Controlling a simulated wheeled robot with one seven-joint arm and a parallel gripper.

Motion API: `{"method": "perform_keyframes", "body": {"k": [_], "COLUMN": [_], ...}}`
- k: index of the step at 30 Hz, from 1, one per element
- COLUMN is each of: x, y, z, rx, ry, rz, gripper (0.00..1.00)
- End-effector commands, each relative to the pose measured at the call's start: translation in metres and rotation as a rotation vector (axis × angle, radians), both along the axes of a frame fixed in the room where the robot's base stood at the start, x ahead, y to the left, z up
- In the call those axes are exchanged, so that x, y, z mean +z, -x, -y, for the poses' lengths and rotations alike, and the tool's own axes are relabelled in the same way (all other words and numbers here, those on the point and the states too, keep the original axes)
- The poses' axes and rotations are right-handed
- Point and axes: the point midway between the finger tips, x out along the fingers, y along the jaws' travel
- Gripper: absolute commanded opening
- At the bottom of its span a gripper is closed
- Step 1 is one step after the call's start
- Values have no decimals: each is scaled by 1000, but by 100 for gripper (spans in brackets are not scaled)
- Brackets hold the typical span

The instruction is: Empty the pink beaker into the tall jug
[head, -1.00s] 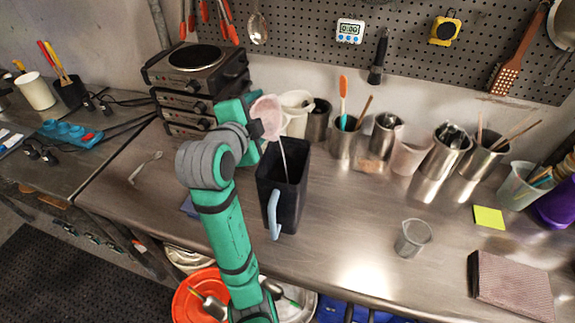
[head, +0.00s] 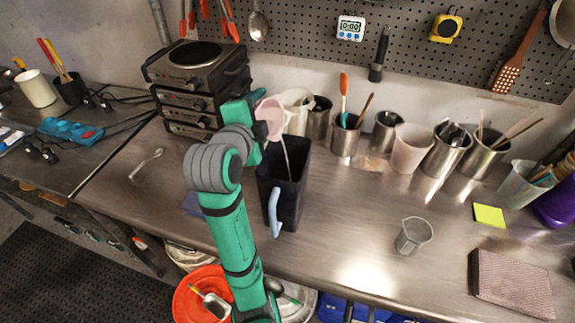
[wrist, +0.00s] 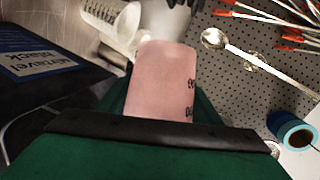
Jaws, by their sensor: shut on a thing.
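The pink beaker (head: 270,117) is tilted over the tall jug, mouth toward the right, and a thin pale stream runs from it down into the jug. The tall jug (head: 290,195) is black with a light blue handle and stands upright on the steel bench. My gripper (head: 258,124) is shut on the pink beaker, left of and above the jug's mouth; my arm partly hides the fingers. In the wrist view the beaker (wrist: 162,80) fills the middle, with dark print on its side. The liquid level inside the jug is hidden.
A white jug (head: 297,110) and several steel containers (head: 346,138) stand along the back wall. Stacked hotplates (head: 195,85) are behind my arm at left. A small clear beaker (head: 412,235) is at front right, beside clear bench. A brown pad (head: 512,285) lies far right.

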Motion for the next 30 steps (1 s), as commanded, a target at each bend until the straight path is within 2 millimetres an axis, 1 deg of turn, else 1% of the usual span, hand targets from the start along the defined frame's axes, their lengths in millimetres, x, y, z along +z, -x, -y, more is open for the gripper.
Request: {"method": "perform_keyframes", "body": {"k": [3, 8, 21, 27, 30], "x": [0, -1, -3, -3, -4], "y": [0, 1, 2, 3, 4], "z": [-3, -2, 15, 15, 11], "rx": [3, 2, -14, -13, -6], "ry": [-6, -19, -54, -69, -75], "rz": [4, 12, 34, 44, 47], "gripper": [34, 34, 34, 34, 34]}}
